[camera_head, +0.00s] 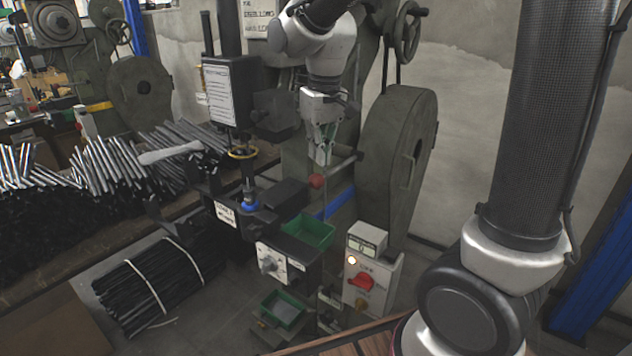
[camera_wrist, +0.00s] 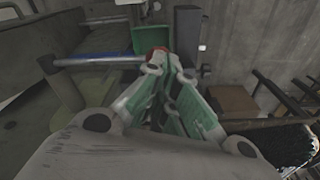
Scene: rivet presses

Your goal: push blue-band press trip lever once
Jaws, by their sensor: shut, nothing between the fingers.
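The press with the blue band (camera_head: 337,203) stands mid-picture, with a large dark flywheel (camera_head: 388,150) at its right. The trip lever is a grey rod (camera_head: 343,166) ending in a red ball knob (camera_head: 316,181). My gripper (camera_head: 322,158) is shut and empty, pointing down just above the knob. In the wrist view, the shut fingertips (camera_wrist: 170,66) lie in front of the red knob (camera_wrist: 160,48) and cover most of it. The rod (camera_wrist: 95,62) runs left from there. I cannot tell whether the fingers touch the knob.
A green tray (camera_head: 308,232) sits below the lever. A grey switch box (camera_head: 283,265) is at the front. Rods lie heaped at left, with a tied bundle (camera_head: 150,283) on the floor.

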